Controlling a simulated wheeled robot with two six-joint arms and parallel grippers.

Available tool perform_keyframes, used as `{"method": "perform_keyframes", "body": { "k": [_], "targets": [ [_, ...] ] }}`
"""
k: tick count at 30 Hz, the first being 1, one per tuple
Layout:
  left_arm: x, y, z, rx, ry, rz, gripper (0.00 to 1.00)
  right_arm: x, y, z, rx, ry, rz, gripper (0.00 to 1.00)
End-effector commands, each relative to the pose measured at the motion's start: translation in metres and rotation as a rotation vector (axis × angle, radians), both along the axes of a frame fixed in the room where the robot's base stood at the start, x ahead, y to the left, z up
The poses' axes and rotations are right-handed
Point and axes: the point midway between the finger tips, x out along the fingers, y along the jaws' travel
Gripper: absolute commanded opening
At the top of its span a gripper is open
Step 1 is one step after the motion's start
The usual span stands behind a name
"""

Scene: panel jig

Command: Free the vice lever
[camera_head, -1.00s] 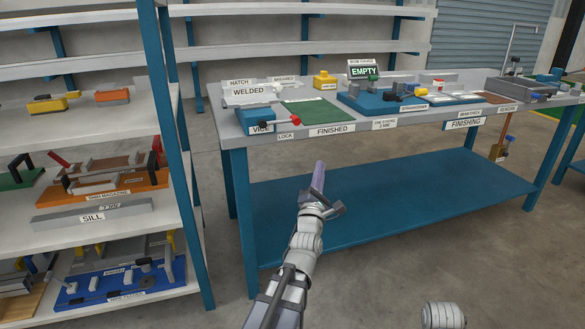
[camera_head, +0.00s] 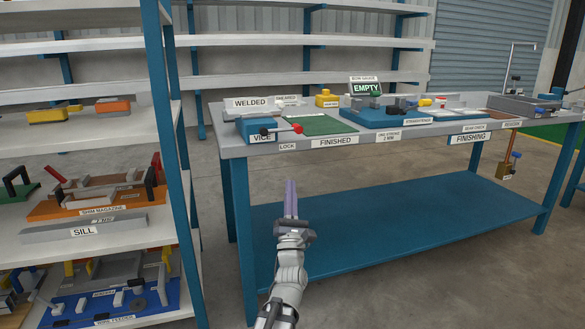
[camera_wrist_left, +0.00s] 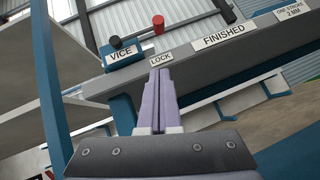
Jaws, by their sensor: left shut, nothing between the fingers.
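The blue vice (camera_head: 256,130) sits at the left front corner of the finishing bench, with a VICE label on its front. Its lever is a dark bar with a red knob (camera_head: 297,129) at the right end, reaching along the bench's front edge. In the left wrist view the red knob (camera_wrist_left: 158,23) and the vice (camera_wrist_left: 125,56) show above the fingertips. My left gripper (camera_head: 290,192) is shut and empty, in front of and below the bench edge, apart from the lever. In the left wrist view its fingers (camera_wrist_left: 158,95) point up toward the LOCK label. My right gripper does not show.
The bench (camera_head: 235,150) carries a green FINISHED mat (camera_head: 318,125), a blue straightener (camera_head: 375,116) and an EMPTY sign (camera_head: 366,89). A loaded shelf rack with a blue post (camera_head: 167,130) stands at the left. The space above the bench's lower shelf (camera_head: 400,215) is clear.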

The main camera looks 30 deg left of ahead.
Motion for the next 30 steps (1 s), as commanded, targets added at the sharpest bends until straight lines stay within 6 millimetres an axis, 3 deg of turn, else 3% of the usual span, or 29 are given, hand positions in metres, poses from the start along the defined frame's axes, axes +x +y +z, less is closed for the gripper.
{"method": "perform_keyframes", "body": {
  "k": [8, 18, 24, 30],
  "targets": [
    [0.022, 0.013, 0.026, 0.0, 0.001, 0.001, 0.0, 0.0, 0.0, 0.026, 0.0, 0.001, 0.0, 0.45],
    [0.065, 0.04, 0.073, 0.001, 0.002, 0.001, 0.0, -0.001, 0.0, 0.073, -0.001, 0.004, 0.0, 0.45],
    [0.067, 0.033, 0.097, 0.0, 0.001, -0.001, 0.0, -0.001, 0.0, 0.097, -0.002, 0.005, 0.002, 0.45],
    [0.07, 0.03, 0.104, 0.0, 0.001, -0.001, 0.0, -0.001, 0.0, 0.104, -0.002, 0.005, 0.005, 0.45]
  ]
}}
